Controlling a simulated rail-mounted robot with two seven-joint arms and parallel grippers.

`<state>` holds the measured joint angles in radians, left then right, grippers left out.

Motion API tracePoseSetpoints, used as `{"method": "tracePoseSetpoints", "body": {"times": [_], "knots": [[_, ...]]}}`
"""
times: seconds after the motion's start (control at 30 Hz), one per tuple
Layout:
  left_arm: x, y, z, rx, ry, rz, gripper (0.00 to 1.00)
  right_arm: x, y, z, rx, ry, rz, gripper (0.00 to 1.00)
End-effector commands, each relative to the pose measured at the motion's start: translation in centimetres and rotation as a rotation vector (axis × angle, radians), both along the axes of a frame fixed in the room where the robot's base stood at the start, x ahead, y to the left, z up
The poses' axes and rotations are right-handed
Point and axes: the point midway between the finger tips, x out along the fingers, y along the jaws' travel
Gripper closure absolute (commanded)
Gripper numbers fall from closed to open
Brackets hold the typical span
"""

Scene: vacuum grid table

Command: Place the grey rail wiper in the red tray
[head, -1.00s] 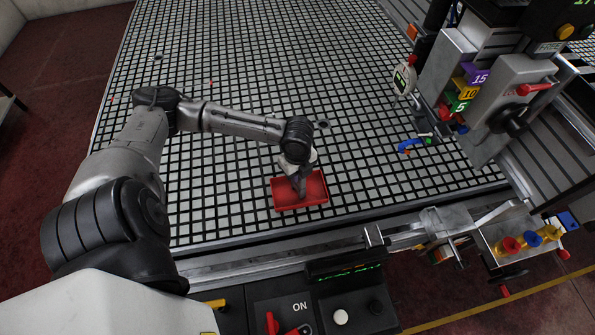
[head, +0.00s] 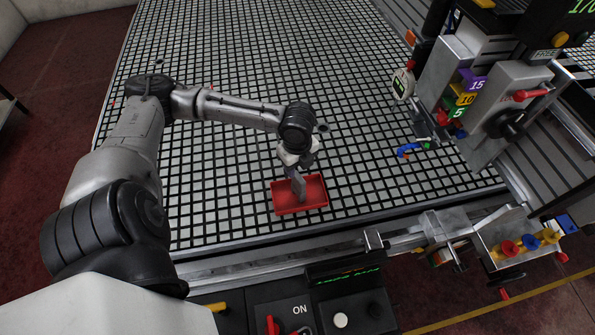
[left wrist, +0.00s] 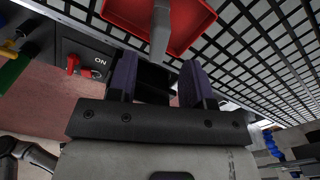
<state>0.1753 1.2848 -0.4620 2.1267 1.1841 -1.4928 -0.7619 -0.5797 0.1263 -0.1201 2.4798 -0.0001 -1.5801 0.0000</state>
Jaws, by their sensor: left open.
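The red tray (head: 318,201) lies on the grid table near its front edge. The grey rail wiper (head: 298,189) is inside the tray's outline, directly below my left gripper (head: 301,170). In the left wrist view, the wiper (left wrist: 160,35) shows as a grey bar over the red tray (left wrist: 192,22), with its near end just beyond my fingers. My left gripper (left wrist: 157,82) is open there, with a gap between its two dark fingers and nothing between them. How the wiper rests on the tray floor is hard to tell. My right gripper is not in view.
A blue-handled tool (head: 409,150) lies on the table to the right. A machine head with coloured numbered blocks (head: 468,90) stands at the upper right. A control panel (head: 290,312) with a red switch is in front of the table. The grid behind the tray is mostly clear.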

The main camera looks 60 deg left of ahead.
Motion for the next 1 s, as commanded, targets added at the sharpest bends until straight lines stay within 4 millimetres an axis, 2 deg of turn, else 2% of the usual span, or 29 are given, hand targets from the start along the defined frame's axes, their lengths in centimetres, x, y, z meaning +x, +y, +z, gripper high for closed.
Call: {"method": "tracePoseSetpoints", "body": {"times": [0.03, 0.2, 0.37, 0.47, 0.57, 0.67, 0.77, 0.9, 1.0], "knots": [[0.0, 0.1, 1.1, 0.002, -0.003, -0.001, 0.54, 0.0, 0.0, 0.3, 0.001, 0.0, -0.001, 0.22], [0.0, 0.0, 3.7, 0.001, -0.002, 0.0, 0.54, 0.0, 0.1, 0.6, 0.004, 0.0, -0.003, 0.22], [0.0, 0.0, 5.2, 0.0, 0.0, 0.001, 0.54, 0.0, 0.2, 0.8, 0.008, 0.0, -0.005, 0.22], [0.0, -0.4, 5.2, -0.005, -0.002, 0.001, 0.54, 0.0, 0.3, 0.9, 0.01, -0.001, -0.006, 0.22], [-0.2, -2.0, 3.8, -0.023, -0.014, 0.01, 0.54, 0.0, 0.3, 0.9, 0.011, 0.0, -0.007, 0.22], [-0.8, -5.0, 0.9, -0.058, -0.042, 0.044, 0.54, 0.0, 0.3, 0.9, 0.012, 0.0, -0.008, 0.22], [-1.8, -8.9, -2.2, -0.112, -0.086, 0.121, 0.54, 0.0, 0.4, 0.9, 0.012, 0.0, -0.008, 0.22], [-3.9, -13.8, -5.5, -0.187, -0.149, 0.299, 0.54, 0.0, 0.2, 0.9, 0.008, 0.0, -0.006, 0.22], [-5.6, -16.5, -6.9, -0.232, -0.185, 0.466, 0.54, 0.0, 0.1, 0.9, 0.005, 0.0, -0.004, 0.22]]}}
